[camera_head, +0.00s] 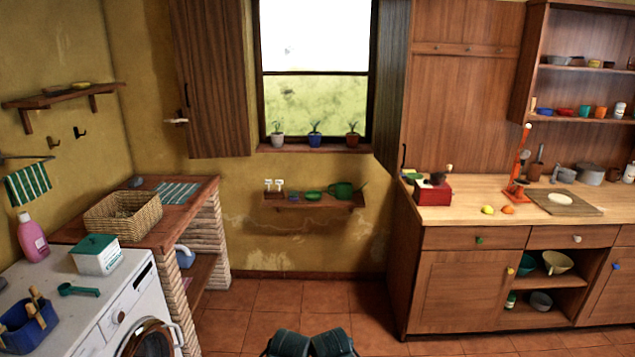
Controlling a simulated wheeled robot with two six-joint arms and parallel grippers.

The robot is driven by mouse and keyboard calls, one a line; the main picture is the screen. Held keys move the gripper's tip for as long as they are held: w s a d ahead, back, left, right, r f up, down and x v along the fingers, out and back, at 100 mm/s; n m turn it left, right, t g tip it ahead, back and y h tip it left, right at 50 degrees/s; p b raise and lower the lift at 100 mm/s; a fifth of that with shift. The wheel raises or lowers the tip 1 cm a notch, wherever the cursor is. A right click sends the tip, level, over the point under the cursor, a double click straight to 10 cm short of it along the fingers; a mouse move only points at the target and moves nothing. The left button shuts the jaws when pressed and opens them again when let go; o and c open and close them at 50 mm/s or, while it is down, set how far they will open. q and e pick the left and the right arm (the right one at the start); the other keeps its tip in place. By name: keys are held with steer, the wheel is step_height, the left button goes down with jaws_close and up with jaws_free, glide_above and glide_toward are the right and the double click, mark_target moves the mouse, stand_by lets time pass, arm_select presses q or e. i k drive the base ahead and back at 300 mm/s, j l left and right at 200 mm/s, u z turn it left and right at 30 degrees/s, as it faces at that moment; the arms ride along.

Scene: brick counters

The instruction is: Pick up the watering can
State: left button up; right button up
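The watering can (341,190) is small and green. It stands upright on the low wooden wall shelf (288,204) under the window, near the right end, with its spout toward the right. Two dark teal parts of my own body show at the bottom centre edge, far from the shelf. No gripper fingers are visible. Nothing touches the can from my side.
A green bowl (313,195) and two white spray bottles (280,185) share the shelf. Three potted plants (315,133) stand on the sill above. The brick counter (152,236) is left, the wooden cabinet (461,285) right. The tiled floor (285,298) between is clear.

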mark_target(343, 192)
steer(key=i, duration=1.85)
steer(key=i+z, duration=0.15)
steer(key=i, duration=0.3)
steer(key=i+j+z, duration=0.15)
steer(key=i, duration=0.3)
steer(key=i+j+z, duration=0.1)
steer(key=i, duration=0.35)
steer(key=i+j+z, duration=0.15)
steer(key=i, duration=0.3)
steer(key=i+j+z, duration=0.15)
steer(key=i+j, duration=0.15)
steer(key=i, duration=0.15)
